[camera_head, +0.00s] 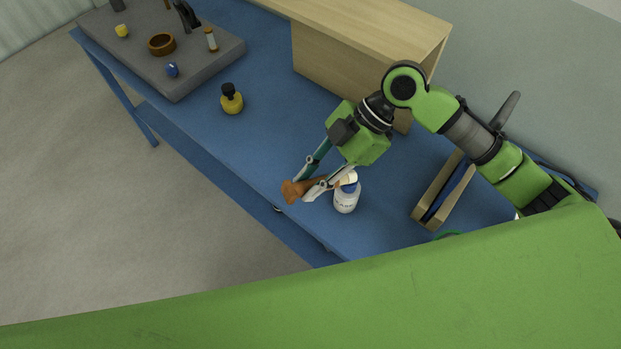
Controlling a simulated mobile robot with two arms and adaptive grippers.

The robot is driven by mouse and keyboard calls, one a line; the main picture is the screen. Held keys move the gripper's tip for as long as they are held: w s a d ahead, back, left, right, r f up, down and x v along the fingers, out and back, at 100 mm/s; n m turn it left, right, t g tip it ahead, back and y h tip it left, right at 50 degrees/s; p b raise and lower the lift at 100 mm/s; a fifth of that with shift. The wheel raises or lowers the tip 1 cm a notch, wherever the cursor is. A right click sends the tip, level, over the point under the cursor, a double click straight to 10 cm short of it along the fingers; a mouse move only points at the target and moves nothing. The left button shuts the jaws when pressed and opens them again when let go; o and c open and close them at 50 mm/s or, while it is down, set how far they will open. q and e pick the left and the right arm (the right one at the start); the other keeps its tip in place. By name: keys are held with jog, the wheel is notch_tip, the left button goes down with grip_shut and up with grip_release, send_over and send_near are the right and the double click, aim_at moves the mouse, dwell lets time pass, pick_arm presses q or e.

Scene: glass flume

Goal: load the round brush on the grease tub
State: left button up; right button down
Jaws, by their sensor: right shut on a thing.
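The round brush (293,190) has an orange-brown handle and a pale head. My right gripper (304,187) is shut on its handle, above the front part of the blue table. The brush lies tilted, its handle end to the left and its pale head to the right, at the top of a white tub (346,201). This tub has a label and a bit of blue near its top, and seems to be the grease tub. Whether the head touches the tub or only overlaps it in the picture, I cannot tell. My left gripper is not in view.
The blue table (265,130) is clear left of the gripper, except for a yellow bottle with a black top (231,99). A wooden box (340,58) stands behind. A wooden frame (437,197) stands at right. A grey slab (205,64) holds small items at far left.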

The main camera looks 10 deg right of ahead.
dwell(1.0)
jog(key=shift+r+p, duration=4)
jog(key=shift+r, duration=0.05)
